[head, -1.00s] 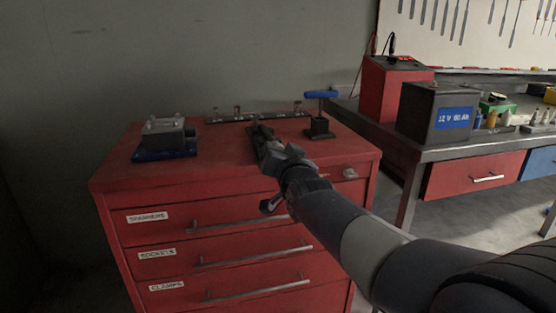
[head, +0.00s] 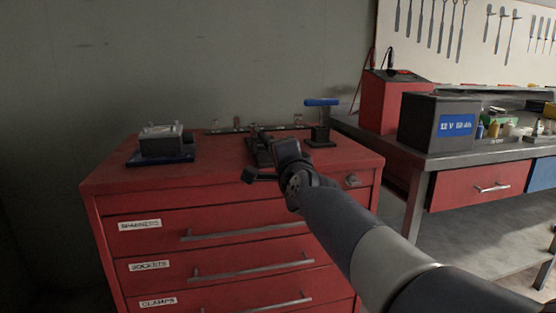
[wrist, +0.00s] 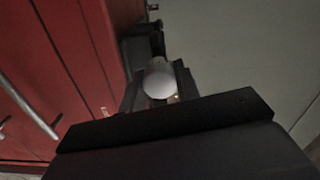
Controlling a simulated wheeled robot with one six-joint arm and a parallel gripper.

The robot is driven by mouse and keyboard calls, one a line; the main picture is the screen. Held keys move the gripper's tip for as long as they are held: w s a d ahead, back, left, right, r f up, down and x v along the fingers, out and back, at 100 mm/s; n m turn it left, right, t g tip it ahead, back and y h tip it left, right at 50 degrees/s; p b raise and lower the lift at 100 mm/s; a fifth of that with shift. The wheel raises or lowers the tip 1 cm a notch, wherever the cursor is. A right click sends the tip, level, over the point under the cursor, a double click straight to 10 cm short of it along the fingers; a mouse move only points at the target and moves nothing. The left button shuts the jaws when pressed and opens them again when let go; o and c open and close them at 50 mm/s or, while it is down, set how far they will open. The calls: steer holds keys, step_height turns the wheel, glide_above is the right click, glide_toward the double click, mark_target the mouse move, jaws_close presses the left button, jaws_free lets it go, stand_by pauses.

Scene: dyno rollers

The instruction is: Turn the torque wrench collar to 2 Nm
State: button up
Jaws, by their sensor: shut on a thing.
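The torque wrench (head: 256,137) lies in a dark holder (head: 250,156) on top of the red cabinet, pointing away from me. My gripper (head: 270,155) is at its near end and hides much of it. In the wrist view, a pale grey rounded end of the wrench (wrist: 160,80) sits between the dark fingers of my gripper (wrist: 158,92), which is shut on it. I take this to be the collar end. No scale or number can be read.
A grey block on a blue base (head: 160,146) stands at the left of the red cabinet top (head: 215,175). A blue T-handle tool (head: 321,120) stands close right of my gripper. A rack (head: 235,128) runs along the back. A workbench with a battery (head: 436,122) is at right.

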steer(key=m, duration=0.5)
steer(key=shift+m, duration=0.4)
steer(key=m, duration=0.5)
steer(key=shift+f+b, duration=0.1)
steer(key=shift+b, duration=0.3)
steer(key=shift+m, duration=0.4)
steer(key=o, duration=1)
steer(key=shift+s, duration=0.15)
steer(key=shift+p+v, duration=0.35)
steer(key=shift+v, duration=4.95)
